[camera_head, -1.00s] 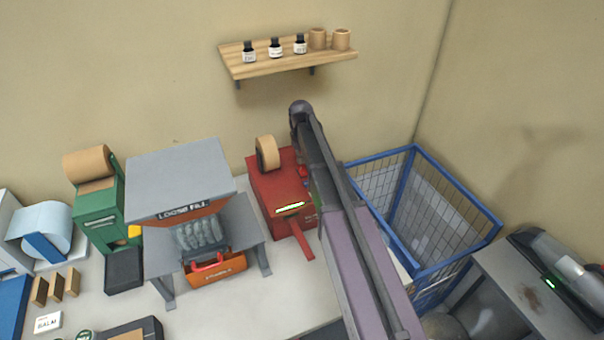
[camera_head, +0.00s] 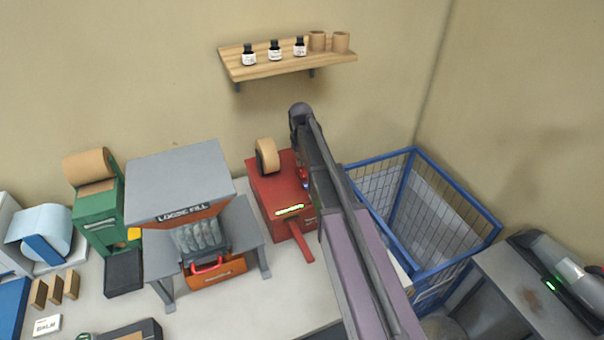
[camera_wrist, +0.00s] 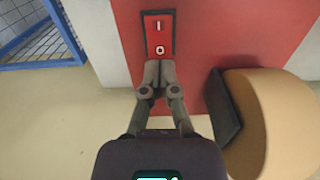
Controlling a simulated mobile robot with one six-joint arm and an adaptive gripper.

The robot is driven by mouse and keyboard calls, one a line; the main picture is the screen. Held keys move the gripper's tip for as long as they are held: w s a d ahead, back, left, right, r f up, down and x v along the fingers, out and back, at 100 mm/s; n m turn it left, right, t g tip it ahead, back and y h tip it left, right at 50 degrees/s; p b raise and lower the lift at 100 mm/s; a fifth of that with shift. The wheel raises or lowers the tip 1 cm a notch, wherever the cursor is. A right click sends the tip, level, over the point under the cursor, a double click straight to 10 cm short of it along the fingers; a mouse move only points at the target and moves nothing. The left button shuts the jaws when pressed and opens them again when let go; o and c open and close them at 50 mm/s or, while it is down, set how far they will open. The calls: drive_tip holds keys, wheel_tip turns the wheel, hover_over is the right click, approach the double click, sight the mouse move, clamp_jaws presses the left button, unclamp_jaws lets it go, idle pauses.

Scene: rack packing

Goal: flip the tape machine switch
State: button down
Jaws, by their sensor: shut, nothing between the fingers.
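The red tape machine (camera_head: 270,190) stands on the table left of my arm in the head view, with a tan tape roll (camera_head: 267,155) on top and a lit green strip on its front. In the wrist view its red side (camera_wrist: 210,30) carries a red rocker switch (camera_wrist: 159,34) marked I and O in a dark frame. My gripper (camera_wrist: 157,88) is shut and empty, its fingertips just below the O end of the switch in the picture. I cannot tell whether they touch it. The tape roll (camera_wrist: 275,120) is at the lower right there.
A blue wire cage (camera_head: 425,215) stands right of my arm. The grey loose fill stand (camera_head: 180,180) is left of the machine, with a green dispenser (camera_head: 98,215) beyond it. A wooden shelf (camera_head: 285,64) hangs on the wall above.

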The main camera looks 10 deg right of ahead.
sight(301, 170)
drive_tip(key=shift+f+b, duration=1.4)
idle(1.7)
drive_tip(key=shift+r, duration=0.1)
drive_tip(key=shift+r+p, duration=3.45)
drive_tip(key=shift+p, duration=0.1)
drive_tip(key=s+f+m+b, duration=0.1)
drive_tip(key=s+f+b, duration=0.3)
drive_tip(key=s, duration=0.9)
drive_tip(key=s+f+m+b, duration=0.1)
drive_tip(key=s+f+b, duration=0.3)
drive_tip(key=s, duration=0.9)
drive_tip(key=shift+s+f, duration=0.15)
drive_tip(key=shift+f, duration=0.1)
